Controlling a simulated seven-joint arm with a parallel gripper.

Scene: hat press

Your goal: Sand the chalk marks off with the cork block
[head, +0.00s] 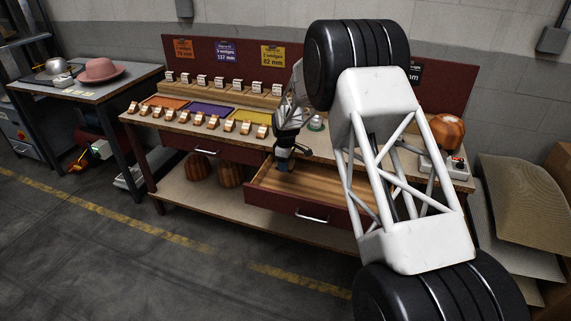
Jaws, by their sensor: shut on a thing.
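My gripper (284,164) points down over the left end of the open drawer (315,191) in the workbench. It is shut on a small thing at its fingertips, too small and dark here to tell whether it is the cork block. No other cork block can be made out. A brown rounded wooden block (446,132) stands at the bench's right end. I cannot make out chalk marks on it or elsewhere. My arm hides much of the right half of the bench.
The workbench has several small wooden wedges (197,119) and orange, purple and yellow mats (207,110). A second, red drawer (215,147) is shut. More brown blocks (230,174) sit on the lower shelf. A pink hat (101,70) lies on the left table. Cardboard sheets lean at right.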

